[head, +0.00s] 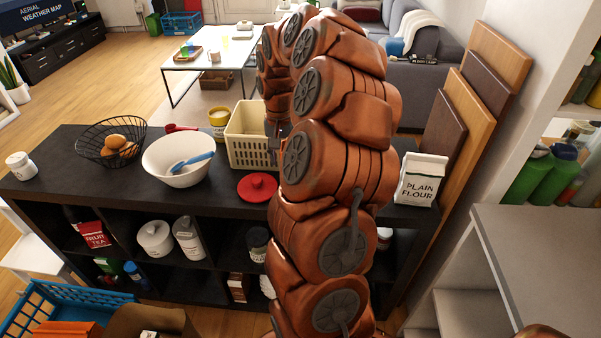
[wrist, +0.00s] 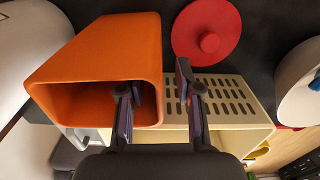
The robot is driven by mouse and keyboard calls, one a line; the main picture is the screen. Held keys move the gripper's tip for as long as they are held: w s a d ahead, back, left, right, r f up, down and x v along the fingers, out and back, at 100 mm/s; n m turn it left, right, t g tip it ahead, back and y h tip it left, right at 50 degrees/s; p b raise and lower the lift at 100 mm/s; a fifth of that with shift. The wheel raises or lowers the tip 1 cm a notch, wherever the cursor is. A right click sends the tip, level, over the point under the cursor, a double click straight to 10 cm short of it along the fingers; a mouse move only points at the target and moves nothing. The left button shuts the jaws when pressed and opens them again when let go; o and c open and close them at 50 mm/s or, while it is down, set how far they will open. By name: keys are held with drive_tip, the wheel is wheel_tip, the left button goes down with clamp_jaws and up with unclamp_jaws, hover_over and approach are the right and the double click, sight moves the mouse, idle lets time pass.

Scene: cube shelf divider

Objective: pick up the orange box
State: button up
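The orange box (wrist: 105,55) shows in the wrist view at left of centre, its open mouth facing my gripper. In the head view I cannot make it out; my arm covers that part of the counter. My gripper (wrist: 160,88) is open, its fingers on either side of the box's right wall. The left finger is in front of or inside the mouth, and the right one is outside over the cream basket. I cannot tell whether either finger touches the wall. In the head view my gripper is mostly hidden behind my arm.
A cream slotted basket (head: 250,135) and a red lid (head: 257,187) are close to my gripper. The black counter (head: 225,203) also holds a white bowl (head: 180,159), a wire basket (head: 110,140) and a flour bag (head: 421,180). Boards (head: 470,95) lean at the right.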

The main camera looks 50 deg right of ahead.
clamp_jaws()
drive_tip(key=shift+r, duration=0.1)
idle(0.5)
